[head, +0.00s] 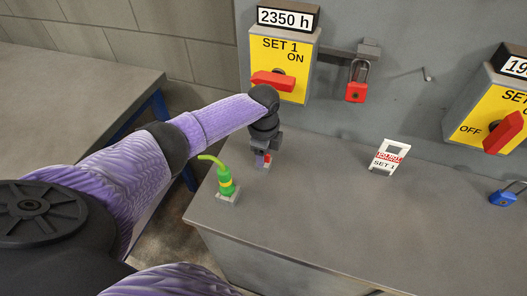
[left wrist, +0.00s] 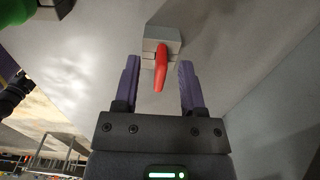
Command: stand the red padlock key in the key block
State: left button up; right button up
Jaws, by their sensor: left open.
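The red padlock key (left wrist: 161,70) is upright at the small grey key block (left wrist: 163,34), its lower end at the block's slot; how deep it sits is hidden. In the head view the key (head: 267,158) and block (head: 263,167) show only partly below my left gripper (head: 261,154). My left gripper also shows in the left wrist view (left wrist: 158,66), open, with one finger on each side of the key and a visible gap to both. The red padlock (head: 355,92) hangs from a bracket beside the SET 1 switch. My right gripper is out of view.
A green oil can (head: 226,182) stands close left of the key block, near the left edge of the grey bench (head: 320,215). A SET 1 tag (head: 388,158) and a blue padlock (head: 502,198) are further right. The switch box (head: 283,62) rises behind my gripper.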

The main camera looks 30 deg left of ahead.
pick_arm(q)
notch_tip(320, 180, up, 10)
jog(key=p, duration=0.3)
dwell(0.3)
